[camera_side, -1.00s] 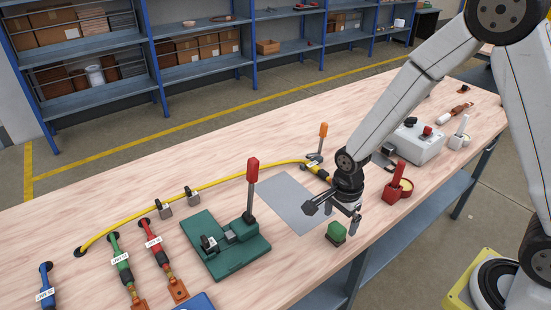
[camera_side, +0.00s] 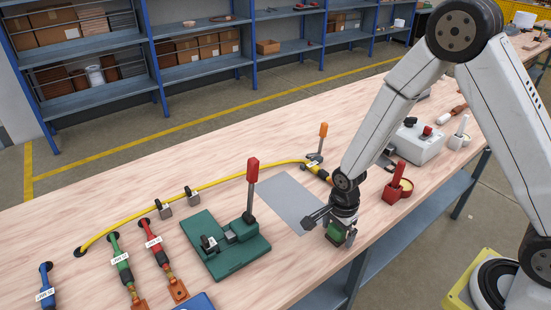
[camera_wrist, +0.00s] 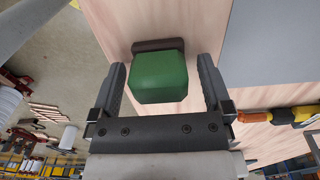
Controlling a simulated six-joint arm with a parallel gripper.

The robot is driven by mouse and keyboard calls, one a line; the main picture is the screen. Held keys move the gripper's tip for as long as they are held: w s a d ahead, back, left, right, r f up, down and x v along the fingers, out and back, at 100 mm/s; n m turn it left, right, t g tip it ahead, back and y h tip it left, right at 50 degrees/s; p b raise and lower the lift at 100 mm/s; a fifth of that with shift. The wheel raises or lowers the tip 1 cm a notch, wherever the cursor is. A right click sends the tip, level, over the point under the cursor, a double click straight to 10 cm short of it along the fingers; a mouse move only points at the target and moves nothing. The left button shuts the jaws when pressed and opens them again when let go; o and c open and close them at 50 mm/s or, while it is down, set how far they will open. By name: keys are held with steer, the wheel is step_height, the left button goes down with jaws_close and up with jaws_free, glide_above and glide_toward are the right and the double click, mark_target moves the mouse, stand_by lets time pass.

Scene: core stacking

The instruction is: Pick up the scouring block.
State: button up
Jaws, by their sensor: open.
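The scouring block is a small green block (camera_side: 335,233) with a dark brown base, on the wooden table near its front edge. In the wrist view the green block (camera_wrist: 159,77) lies between the two fingers of my gripper (camera_wrist: 160,85), with a gap visible on each side. In the side view my gripper (camera_side: 341,230) is down over the block, its fingers on either side and partly hiding it. The jaws are open and not closed on the block.
A grey flat plate (camera_side: 286,198) lies just left of my gripper. A green clamp fixture (camera_side: 228,248) with a red-handled lever stands further left. A red holder (camera_side: 398,184) and a grey switch box (camera_side: 417,142) stand to the right. The table's front edge is close by.

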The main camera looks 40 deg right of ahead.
jaws_close()
stand_by(0.3)
steer(key=shift+r, duration=0.15)
steer(key=shift+r, duration=4.9)
